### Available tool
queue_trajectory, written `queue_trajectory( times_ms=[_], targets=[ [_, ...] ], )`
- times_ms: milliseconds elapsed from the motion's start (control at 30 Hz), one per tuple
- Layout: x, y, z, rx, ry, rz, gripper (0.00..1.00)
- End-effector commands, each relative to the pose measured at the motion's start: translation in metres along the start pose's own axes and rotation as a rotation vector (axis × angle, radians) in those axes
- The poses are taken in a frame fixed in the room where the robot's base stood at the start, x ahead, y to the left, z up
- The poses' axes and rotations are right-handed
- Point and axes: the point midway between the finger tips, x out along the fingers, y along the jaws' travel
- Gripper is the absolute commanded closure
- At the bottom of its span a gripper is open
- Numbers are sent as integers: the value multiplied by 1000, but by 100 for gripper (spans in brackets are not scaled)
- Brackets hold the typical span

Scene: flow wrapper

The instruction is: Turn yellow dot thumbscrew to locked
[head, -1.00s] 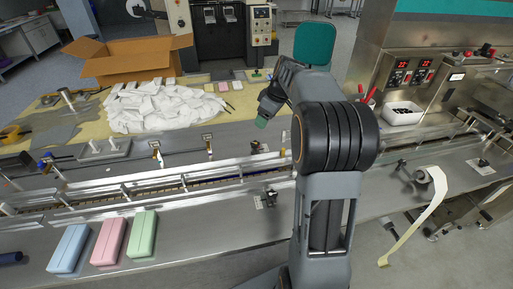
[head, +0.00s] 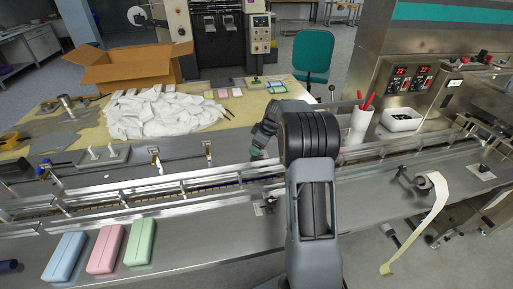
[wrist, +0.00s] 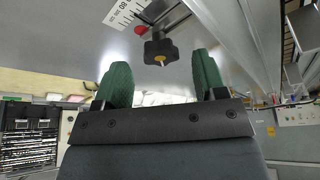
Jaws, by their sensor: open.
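In the wrist view a black lobed thumbscrew (wrist: 156,46) with a small yellow mark at its middle sits on a grey metal surface. A red dot (wrist: 141,29) and a white scale label (wrist: 124,14) lie beside it. My gripper (wrist: 162,80) is open, its two green fingertips apart on either side of the thumbscrew's line, and the thumbscrew is just beyond them, not touched. In the head view my gripper (head: 257,153) is low over the conveyor's back deck, and the thumbscrew there seems hidden behind it.
Guide rails (head: 160,188) run along the conveyor in front of my gripper. Another black knob (head: 269,204) stands on the front deck. Blue (head: 65,257), pink (head: 106,249) and green (head: 140,242) blocks lie at front left. A white cup (head: 360,123) with red-handled tools stands right of my arm.

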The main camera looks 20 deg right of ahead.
Motion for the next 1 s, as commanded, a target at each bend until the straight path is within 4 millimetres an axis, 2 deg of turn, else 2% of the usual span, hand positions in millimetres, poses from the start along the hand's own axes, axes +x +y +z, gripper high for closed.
queue_trajectory(
  times_ms=[200, 533, 1000],
  targets=[
    [14, 0, 0, 1, 0, 0, 35],
    [16, 0, 0, 1, 0, 0, 35],
    [16, 0, 0, 1, 0, 0, 79]
  ],
)
